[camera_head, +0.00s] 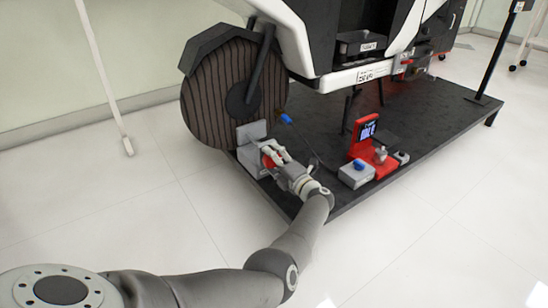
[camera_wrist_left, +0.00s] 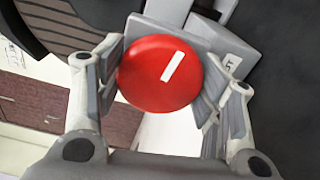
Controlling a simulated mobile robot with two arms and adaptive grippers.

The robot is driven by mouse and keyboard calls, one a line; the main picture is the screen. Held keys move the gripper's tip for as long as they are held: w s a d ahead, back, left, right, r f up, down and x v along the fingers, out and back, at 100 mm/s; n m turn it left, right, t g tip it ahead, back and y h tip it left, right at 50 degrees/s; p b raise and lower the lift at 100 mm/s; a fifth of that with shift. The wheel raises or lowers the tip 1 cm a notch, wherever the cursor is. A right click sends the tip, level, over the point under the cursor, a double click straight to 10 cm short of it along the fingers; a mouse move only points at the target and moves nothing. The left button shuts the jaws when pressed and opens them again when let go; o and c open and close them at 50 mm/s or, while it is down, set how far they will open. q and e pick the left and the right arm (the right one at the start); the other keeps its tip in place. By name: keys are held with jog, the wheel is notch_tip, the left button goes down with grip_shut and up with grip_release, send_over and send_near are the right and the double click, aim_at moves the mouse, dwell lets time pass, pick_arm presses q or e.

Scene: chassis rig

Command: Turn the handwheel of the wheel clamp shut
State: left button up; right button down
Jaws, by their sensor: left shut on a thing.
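The red round handwheel (camera_wrist_left: 150,82) with a white bar mark fills the middle of the left wrist view. The white bar leans from upper right to lower left. My left gripper (camera_wrist_left: 160,85) is shut on the handwheel, with its pads on both sides of the rim. In the head view my left gripper (camera_head: 277,160) is at the grey wheel clamp (camera_head: 252,132) and hides most of the handwheel. The clamp stands on the black platform beside the large dark wheel (camera_head: 222,95). My right gripper is not in view.
The black platform (camera_head: 440,110) carries a red stand (camera_head: 363,135), a grey box with a blue knob (camera_head: 356,174) and a blue-ended tool (camera_head: 286,119). These lie right of my left gripper. White floor is clear in front.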

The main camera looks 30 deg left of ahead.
pick_arm(q)
jog(key=m+p, duration=0.1)
jog(key=m, duration=0.3)
jog(key=shift+m, duration=0.3)
jog(key=m, duration=0.3)
jog(key=shift+m, duration=0.4)
jog(key=m+p, duration=0.1)
jog(key=m, duration=0.3)
jog(key=shift+f+m, duration=0.1)
jog(key=shift+m, duration=1.9)
jog(key=o, duration=1)
